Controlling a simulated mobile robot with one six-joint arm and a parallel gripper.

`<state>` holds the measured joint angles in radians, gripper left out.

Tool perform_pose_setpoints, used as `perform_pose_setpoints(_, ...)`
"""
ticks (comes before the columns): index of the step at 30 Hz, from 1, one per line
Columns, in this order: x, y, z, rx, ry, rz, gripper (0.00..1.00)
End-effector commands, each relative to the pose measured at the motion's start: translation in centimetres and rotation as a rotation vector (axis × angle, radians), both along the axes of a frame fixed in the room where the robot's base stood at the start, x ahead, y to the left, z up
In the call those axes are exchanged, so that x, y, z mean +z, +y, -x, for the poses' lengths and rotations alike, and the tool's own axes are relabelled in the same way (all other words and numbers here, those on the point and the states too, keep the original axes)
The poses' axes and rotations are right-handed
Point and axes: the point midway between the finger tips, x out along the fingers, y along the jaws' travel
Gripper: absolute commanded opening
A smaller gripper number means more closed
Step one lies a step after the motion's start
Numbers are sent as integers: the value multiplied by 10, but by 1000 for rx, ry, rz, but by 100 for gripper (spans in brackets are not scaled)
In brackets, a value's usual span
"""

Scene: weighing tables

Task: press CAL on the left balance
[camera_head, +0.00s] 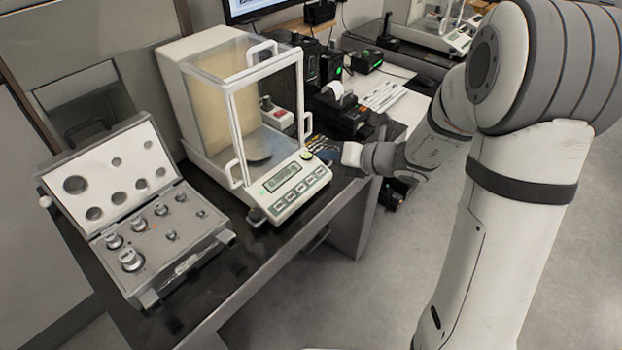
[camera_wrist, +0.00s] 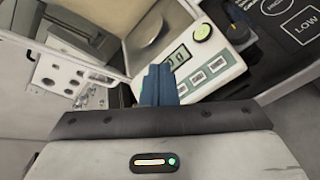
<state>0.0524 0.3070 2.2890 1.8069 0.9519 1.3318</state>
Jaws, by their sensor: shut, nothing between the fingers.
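The left balance (camera_head: 200,110) stands on the dark table, a white case with a clear glass draft shield. Its sloped front panel has a lit display (camera_head: 281,178) and a row of several keys (camera_head: 300,190). In the wrist view the display (camera_wrist: 178,57) and keys (camera_wrist: 197,77) show too; the key labels are too small to read. My gripper (camera_head: 330,153) is at the right of the panel. In the wrist view its blue fingers (camera_wrist: 158,84) are together and empty, in front of the panel and covering part of the key row. I cannot tell whether they touch a key.
An open case of weights (camera_head: 160,225) sits left of the balance. Another balance (camera_head: 440,25) stands farther back. The floor at right is clear.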

Motion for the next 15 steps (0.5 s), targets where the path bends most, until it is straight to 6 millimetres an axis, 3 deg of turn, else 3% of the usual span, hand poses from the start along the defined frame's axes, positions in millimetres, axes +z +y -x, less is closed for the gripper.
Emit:
perform_pose_setpoints(8, -15, 3, -2, 1, -1, 1, 0)
perform_pose_setpoints(15, -45, 11, -9, 1, -2, 3, 0)
